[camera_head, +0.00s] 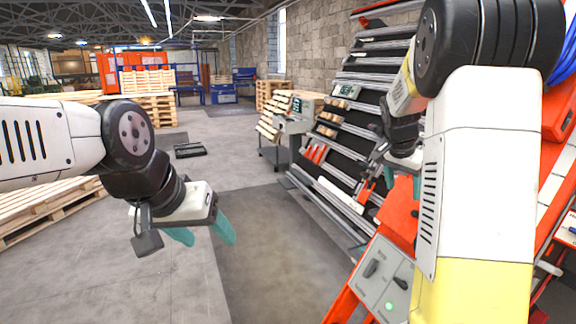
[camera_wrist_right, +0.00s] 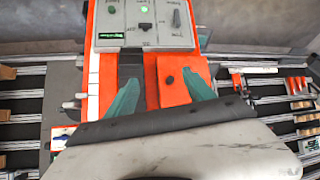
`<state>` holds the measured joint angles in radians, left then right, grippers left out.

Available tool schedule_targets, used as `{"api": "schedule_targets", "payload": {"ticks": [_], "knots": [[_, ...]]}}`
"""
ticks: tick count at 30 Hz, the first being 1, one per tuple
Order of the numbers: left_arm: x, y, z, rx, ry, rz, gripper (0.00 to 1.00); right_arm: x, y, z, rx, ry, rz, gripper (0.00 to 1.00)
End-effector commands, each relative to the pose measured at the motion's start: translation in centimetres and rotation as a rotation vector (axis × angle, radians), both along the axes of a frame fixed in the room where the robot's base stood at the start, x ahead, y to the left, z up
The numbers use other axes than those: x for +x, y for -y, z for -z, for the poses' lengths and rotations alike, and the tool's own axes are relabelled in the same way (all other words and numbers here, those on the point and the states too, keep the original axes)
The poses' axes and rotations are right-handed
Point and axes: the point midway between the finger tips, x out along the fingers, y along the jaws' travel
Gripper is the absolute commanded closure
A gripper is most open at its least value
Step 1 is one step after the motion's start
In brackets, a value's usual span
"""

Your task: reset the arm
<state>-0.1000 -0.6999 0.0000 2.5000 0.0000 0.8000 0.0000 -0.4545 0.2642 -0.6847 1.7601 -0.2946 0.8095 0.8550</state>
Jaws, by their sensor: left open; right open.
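My left gripper (camera_head: 203,236) hangs over the grey floor at the left of the head view, with its two teal fingers apart and nothing between them. My right arm comes down the right side of the head view. My right gripper (camera_head: 400,174) is partly hidden there, in front of the sloped rack. In the right wrist view the teal fingers of my right gripper (camera_wrist_right: 163,92) are spread with nothing held between them. Beyond them is an orange panel (camera_wrist_right: 180,95) with a black knob.
A grey control box (camera_head: 380,278) with switches and a green light sits on an orange frame, below my right gripper; it also shows in the right wrist view (camera_wrist_right: 145,32). A sloped rack (camera_head: 345,130) stands behind. Wooden pallets (camera_head: 45,208) lie at left. The middle floor is clear.

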Motion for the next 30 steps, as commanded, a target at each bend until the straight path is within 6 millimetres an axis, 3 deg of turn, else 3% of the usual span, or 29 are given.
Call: {"api": "schedule_targets", "payload": {"ticks": [1,9,13,18,24,30], "knots": [[0.0,0.0,0.0,0.0,0.0,0.0,0.38,-2.0,-1.1,-0.5,0.059,0.005,-0.055,0.38],[0.0,0.0,0.0,0.0,0.0,0.0,0.38,-12.6,-9.0,-3.5,0.213,0.07,-0.452,0.38],[0.0,0.0,0.0,0.0,0.0,0.0,0.38,-18.1,-12.6,-4.7,0.201,0.122,-0.648,0.38],[0.0,0.0,0.0,0.0,0.0,0.0,0.38,-24.1,-15.9,-4.7,0.126,0.169,-0.849,0.38],[0.0,0.0,0.0,0.0,0.0,0.0,0.38,-27.2,-17.4,-4.0,0.06,0.184,-0.959,0.38],[0.0,0.0,0.0,0.0,0.0,0.0,0.38,-27.5,-17.6,-3.8,0.051,0.183,-0.972,0.38]]}}
